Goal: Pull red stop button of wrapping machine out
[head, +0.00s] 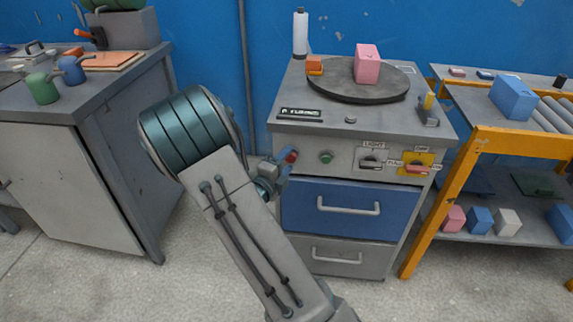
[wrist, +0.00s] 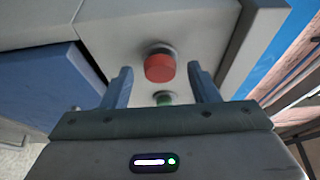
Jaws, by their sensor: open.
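The wrapping machine (head: 300,125) is a grey cabinet with a round dark turntable (head: 345,93) on top. Its red stop button (head: 292,155) is at the left of the front panel, partly hidden by my gripper in the head view. In the wrist view the red button (wrist: 160,68) stands out from the panel on a grey collar. My gripper (wrist: 160,72) is open, with one blue-grey finger on each side of the button and a visible gap to both. In the head view my gripper (head: 284,166) is close in front of the panel. I cannot tell whether the fingertips reach past the button.
A green button (head: 326,157) sits right of the red one, with two labelled switches (head: 370,162) further right. A blue drawer (head: 330,208) with a handle is below. A pink box (head: 367,64) stands on the turntable. An orange-framed conveyor (head: 470,150) is at the right.

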